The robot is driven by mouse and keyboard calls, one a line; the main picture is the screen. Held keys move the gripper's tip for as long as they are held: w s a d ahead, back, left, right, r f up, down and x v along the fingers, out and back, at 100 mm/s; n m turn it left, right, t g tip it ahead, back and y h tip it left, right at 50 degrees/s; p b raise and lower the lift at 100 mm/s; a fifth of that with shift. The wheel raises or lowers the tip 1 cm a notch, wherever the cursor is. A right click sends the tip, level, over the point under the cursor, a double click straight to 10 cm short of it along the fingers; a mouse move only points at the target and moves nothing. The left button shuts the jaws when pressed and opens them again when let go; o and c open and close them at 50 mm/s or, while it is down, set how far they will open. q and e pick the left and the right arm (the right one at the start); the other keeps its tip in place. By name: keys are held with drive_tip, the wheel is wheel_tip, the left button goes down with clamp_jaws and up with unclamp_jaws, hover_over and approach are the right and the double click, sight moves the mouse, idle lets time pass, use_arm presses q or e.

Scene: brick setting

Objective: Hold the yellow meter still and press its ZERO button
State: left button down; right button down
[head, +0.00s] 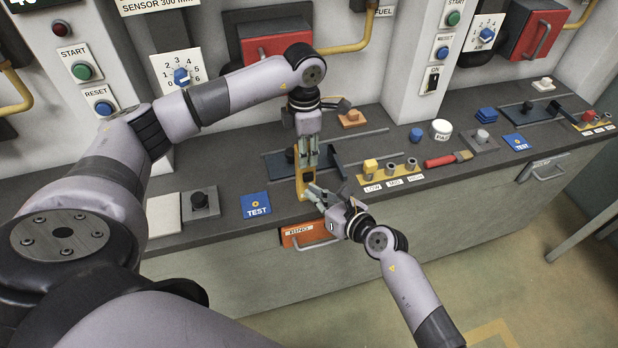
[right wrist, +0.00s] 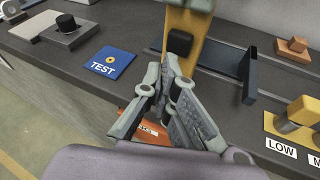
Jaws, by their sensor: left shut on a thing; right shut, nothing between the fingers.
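The yellow meter (head: 300,187) stands near the front edge of the bench, partly hidden by my grippers. It also shows in the right wrist view (right wrist: 186,58), with a dark block on its near face. My left gripper (head: 308,165) is shut on the upper part of the meter from above. My right gripper (head: 315,190) is shut and empty, its tips close to the meter's near side. In the right wrist view its fingertips (right wrist: 168,62) overlap the meter just below the dark block; I cannot tell whether they touch. No ZERO lettering is readable.
A dark rail fixture (head: 340,165) lies behind the meter. A blue TEST plate (head: 256,205) is to the left, and a yellow LOW/MID/HIGH holder (head: 408,173) to the right. An orange drawer front (head: 300,235) is below the bench edge.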

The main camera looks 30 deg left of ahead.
drive_tip(key=shift+a, duration=0.1)
drive_tip(key=shift+w+a, duration=0.25)
drive_tip(key=shift+w+a, duration=0.3)
drive_tip(key=shift+a, duration=0.05)
idle(0.7)
drive_tip(key=shift+s+d, duration=0.1)
drive_tip(key=shift+d, duration=0.05)
drive_tip(key=shift+s+d, duration=0.45)
drive_tip(key=shift+d, duration=0.1)
idle(0.3)
drive_tip(key=shift+s+d, duration=1.65)
drive_tip(key=shift+d, duration=0.25)
use_arm(q)
drive_tip(key=c, duration=1.1)
unclamp_jaws()
